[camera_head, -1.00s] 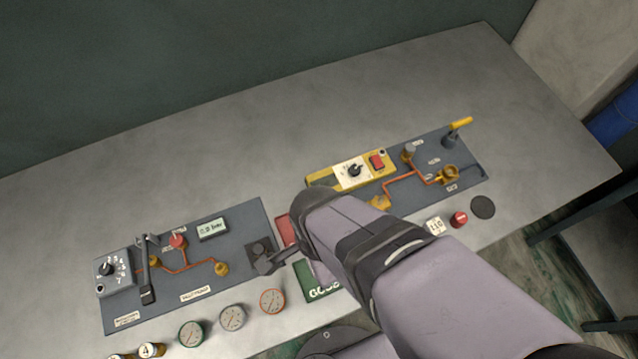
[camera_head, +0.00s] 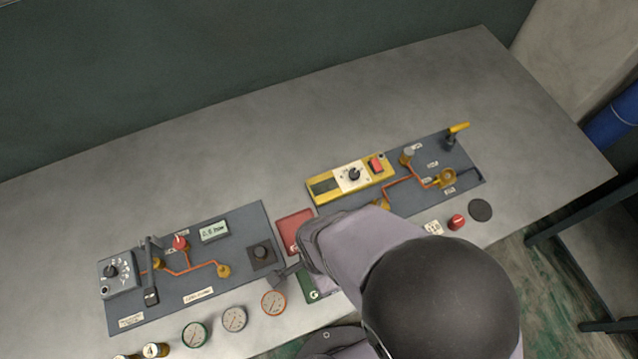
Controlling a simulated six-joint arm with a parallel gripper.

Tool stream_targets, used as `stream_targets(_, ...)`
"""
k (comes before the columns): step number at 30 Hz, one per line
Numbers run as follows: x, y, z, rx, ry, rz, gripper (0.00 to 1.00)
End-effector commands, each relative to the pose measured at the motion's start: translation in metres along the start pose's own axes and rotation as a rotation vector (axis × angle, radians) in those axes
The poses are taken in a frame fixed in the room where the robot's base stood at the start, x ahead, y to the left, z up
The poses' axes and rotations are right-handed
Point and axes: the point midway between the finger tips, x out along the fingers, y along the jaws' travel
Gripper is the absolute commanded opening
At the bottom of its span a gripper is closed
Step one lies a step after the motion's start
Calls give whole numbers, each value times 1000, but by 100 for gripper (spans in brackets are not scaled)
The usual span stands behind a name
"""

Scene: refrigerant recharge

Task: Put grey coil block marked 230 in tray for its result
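I cannot make out a grey coil block marked 230; it may be hidden behind my arm. A red tray (camera_head: 290,226) lies between the two boards, partly covered by my wrist. A green tray (camera_head: 306,284), with a "G" showing, lies in front of it, mostly covered by my arm. My gripper (camera_head: 282,276) is at the left edge of the green tray, just right of the left board. Its fingers are small and partly hidden, so I cannot tell whether they are open or hold anything.
A pale marked block (camera_head: 433,228), a red knob (camera_head: 457,221) and a dark disc (camera_head: 481,210) lie at right. Several gauges (camera_head: 234,319) line the front. The left board (camera_head: 235,276) carries a dark knob pad (camera_head: 261,254). The back table is clear.

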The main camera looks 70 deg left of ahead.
Motion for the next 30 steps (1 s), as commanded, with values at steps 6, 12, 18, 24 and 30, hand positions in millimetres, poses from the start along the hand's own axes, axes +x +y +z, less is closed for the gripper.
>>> stream_targets(6, 8, 0, 0, 0, 0, -2, 10)
stream_targets(12, 8, 0, 0, 0, 0, -2, 10)
stream_targets(18, 11, 0, 0, 0, 0, -1, 43)
stream_targets(24, 11, 0, 0, 0, 0, -1, 50)
stream_targets(30, 8, 0, 0, 0, 0, -1, 50)
